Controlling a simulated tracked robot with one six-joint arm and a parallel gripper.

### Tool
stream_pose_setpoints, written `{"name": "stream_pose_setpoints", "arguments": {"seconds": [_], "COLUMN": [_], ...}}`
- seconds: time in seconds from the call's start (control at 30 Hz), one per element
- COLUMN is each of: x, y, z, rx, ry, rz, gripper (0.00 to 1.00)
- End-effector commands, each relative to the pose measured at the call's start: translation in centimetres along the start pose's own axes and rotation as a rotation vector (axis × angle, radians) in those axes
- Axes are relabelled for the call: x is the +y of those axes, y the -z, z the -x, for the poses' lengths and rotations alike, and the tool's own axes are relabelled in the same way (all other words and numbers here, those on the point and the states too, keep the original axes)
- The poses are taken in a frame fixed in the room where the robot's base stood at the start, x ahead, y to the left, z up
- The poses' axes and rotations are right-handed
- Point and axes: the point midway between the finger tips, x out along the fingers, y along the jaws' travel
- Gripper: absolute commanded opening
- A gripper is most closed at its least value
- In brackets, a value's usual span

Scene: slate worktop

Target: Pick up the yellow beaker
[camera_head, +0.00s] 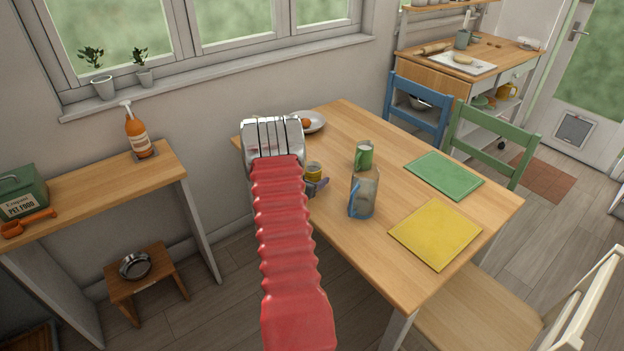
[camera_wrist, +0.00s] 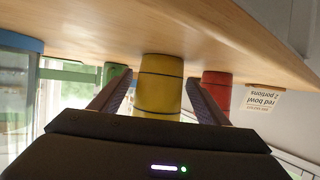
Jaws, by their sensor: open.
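The yellow beaker (camera_head: 313,169) stands on the wooden table, partly hidden by my red arm and gripper in the head view. In the wrist view, which is upside down, the yellow beaker (camera_wrist: 160,86) shows between my two fingers, with a dark line around it. My gripper (camera_wrist: 158,80) is open, one finger on each side of the beaker. A gap shows between each finger and the beaker; how far in the beaker sits is hard to tell. In the head view a bit of my gripper (camera_head: 317,187) shows just below the beaker.
A red beaker (camera_wrist: 217,88) stands beside the yellow one, hidden in the head view. Green (camera_head: 444,175) and yellow (camera_head: 436,233) mats lie beyond.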

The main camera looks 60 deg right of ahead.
Motion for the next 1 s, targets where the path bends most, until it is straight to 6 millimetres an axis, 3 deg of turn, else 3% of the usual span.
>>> {"name": "stream_pose_setpoints", "arguments": {"seconds": [0.33,0.9,1.0], "x": [-0.01,-0.01,-0.01], "y": [0.01,0.0,0.02], "z": [0.03,0.04,0.04], "rx": [0.0,0.0,0.0], "ry": [0.0,0.0,0.0], "rz": [0.0,0.0,0.0], "gripper": [0.68,0.28,0.26]}}
